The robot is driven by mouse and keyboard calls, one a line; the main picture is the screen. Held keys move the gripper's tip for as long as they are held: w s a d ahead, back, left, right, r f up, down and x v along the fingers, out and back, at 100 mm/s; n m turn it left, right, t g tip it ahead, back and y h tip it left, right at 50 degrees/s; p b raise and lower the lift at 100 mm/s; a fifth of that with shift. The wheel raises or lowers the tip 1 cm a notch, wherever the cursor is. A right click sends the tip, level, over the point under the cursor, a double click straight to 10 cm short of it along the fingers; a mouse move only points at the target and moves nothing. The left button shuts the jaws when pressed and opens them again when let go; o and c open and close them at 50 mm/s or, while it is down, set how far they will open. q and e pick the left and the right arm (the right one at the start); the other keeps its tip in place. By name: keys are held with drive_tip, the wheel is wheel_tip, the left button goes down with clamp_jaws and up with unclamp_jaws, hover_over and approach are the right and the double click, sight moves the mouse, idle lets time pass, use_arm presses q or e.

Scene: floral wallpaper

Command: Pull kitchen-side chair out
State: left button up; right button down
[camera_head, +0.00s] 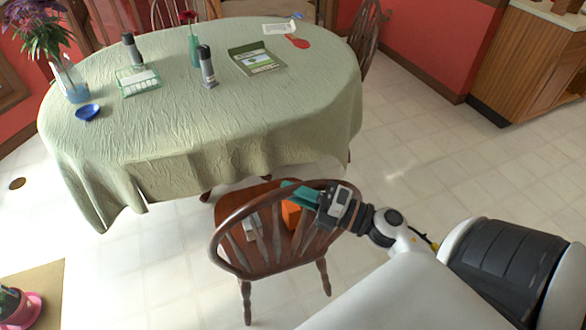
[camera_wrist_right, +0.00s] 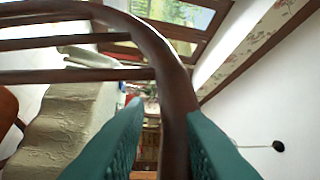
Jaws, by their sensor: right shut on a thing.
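A brown wooden chair (camera_head: 224,256) with a curved hoop back and spindles stands at the near side of the cloth-covered table, its seat front close to the cloth. My right gripper (camera_head: 303,194) is at the upper right of the chair's back. In the right wrist view, its teal fingers (camera_wrist_right: 168,135) lie on both sides of the dark hoop (camera_wrist_right: 172,75), shut on it. The fingers partly cover the hoop in the head view. My left gripper is not in view.
An oval table with a pale green cloth (camera_head: 200,140) holds bottles, a vase, a book and a blue bowl. An orange item (camera_head: 291,214) and a pale item (camera_head: 251,226) show behind the spindles. Open tiled floor lies right. A potted plant (camera_head: 18,304) is at lower left.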

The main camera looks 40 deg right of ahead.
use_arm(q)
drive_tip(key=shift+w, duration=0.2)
use_arm(e)
drive_tip(key=c, duration=1.6)
unclamp_jaws()
drive_tip(key=o, duration=0.4)
drive_tip(key=shift+w, duration=0.2)
drive_tip(key=shift+c, duration=0.2)
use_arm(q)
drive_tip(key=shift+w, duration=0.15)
use_arm(e)
drive_tip(key=shift+s+d, duration=0.1)
use_arm(q)
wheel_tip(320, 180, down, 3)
drive_tip(key=b, duration=0.3)
use_arm(e)
drive_tip(key=v, duration=1.2)
drive_tip(key=shift+f, duration=0.15)
